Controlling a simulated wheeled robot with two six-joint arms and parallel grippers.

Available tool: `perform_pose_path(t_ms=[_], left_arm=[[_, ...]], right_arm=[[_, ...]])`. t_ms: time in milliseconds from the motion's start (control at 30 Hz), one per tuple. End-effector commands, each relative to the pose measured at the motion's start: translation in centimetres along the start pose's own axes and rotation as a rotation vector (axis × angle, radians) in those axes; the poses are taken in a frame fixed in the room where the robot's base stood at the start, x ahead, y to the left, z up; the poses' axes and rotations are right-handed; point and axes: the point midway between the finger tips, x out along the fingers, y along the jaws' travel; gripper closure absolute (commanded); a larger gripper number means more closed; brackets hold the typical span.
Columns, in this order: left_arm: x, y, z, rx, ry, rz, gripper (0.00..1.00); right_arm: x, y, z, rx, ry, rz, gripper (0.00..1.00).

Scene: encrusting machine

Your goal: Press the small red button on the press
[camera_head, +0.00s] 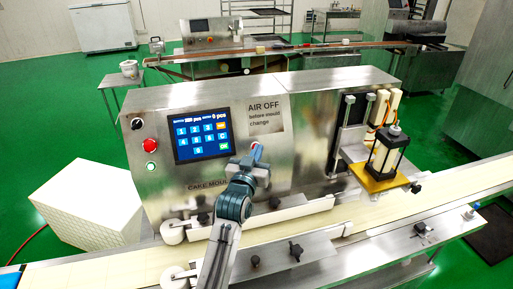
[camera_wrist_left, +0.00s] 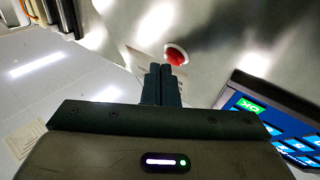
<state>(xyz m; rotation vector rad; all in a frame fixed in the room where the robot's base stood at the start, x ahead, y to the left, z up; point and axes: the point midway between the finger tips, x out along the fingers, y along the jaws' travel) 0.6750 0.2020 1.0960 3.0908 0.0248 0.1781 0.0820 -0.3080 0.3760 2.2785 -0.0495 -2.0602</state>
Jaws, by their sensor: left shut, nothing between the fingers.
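The press is the steel machine (camera_head: 295,135) in the middle of the head view. Its small red button (camera_wrist_left: 176,56), with a pale ring around it, sits on the front panel in the left wrist view. In the head view, only a bit of this red button (camera_head: 257,148) shows right of the screen, above my fingertips. My left gripper (camera_head: 255,158) is shut and empty, pointing at the panel. In the left wrist view its fingertips (camera_wrist_left: 162,68) are right by the button and overlap its edge; I cannot tell whether they touch it. My right gripper is out of view.
A touch screen (camera_head: 202,134) is left of the small button. A larger red button (camera_head: 150,145) and a green one (camera_head: 151,166) are farther left. A conveyor belt (camera_head: 400,208) runs in front of the press. A mould head (camera_head: 388,150) stands on the right.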

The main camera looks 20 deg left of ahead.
Motion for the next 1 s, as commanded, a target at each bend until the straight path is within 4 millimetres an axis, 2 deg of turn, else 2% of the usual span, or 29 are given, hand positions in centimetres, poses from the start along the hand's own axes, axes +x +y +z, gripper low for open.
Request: perform_pose_path(t_ms=[1000], left_arm=[[0.59, -0.42, 0.43, 0.001, 0.0, 0.0, 1.0]], right_arm=[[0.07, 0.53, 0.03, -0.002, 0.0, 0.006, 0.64]])
